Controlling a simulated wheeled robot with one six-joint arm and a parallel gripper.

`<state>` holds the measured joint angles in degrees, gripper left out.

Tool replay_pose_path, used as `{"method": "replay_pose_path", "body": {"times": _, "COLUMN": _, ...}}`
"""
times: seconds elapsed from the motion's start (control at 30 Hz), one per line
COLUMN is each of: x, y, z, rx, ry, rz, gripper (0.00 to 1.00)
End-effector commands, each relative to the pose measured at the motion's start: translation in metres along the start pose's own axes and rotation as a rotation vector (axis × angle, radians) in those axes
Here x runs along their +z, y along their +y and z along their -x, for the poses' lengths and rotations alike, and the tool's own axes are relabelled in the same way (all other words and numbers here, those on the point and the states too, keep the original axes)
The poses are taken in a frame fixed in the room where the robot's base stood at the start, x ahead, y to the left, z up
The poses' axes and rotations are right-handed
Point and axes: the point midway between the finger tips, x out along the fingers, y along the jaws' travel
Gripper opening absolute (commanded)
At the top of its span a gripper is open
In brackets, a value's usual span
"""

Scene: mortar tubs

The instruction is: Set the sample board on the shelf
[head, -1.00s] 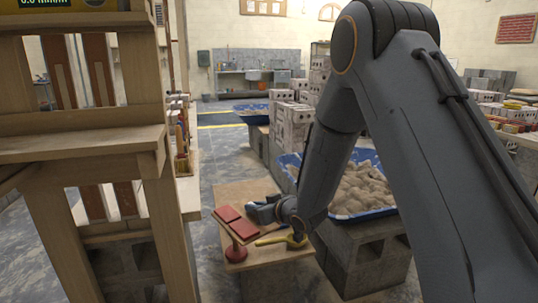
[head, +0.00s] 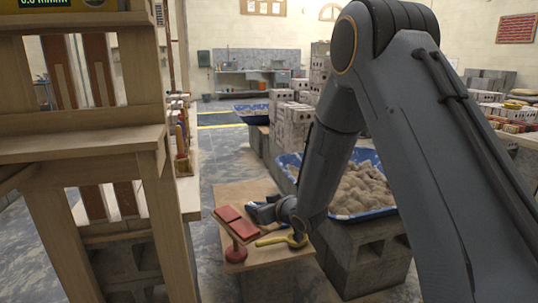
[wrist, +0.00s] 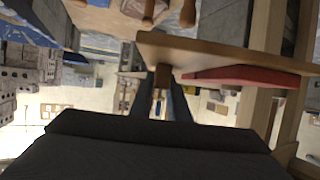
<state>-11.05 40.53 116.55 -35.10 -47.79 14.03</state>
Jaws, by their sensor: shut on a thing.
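The sample board is a thin wooden board carrying two red tiles (head: 229,213). In the wrist view the board (wrist: 215,52) reaches out to the right, with a red tile (wrist: 240,76) along its face. My gripper (wrist: 163,95) is shut on a small brown wooden grip on the board, near its left end. In the head view my gripper (head: 262,211) is right of the tiles, and the board looks held above a low table. The wooden shelf (head: 75,143) stands at the left, nearer the camera; its front part looks empty.
The low table (head: 265,258) bears a yellow-handled tool (head: 283,240) and a red round-based object (head: 236,252). A blue mortar tub (head: 345,215) of sand stands on grey blocks to the right. Wooden posts (head: 165,225) hold the shelf. Open floor lies beyond the table.

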Motion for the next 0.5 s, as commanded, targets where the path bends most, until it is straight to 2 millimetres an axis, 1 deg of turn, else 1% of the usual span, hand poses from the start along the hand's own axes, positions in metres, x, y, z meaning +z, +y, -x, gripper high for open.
{"method": "replay_pose_path", "body": {"times": 0.37, "x": -0.001, "y": 0.000, "z": 0.000, "rx": 0.000, "ry": 0.002, "rz": 0.000, "gripper": 0.00}}
{"method": "replay_pose_path", "body": {"times": 0.5, "x": 0.035, "y": 0.006, "z": 0.014, "rx": 0.049, "ry": -0.003, "rz": -0.024, "gripper": 0.00}}
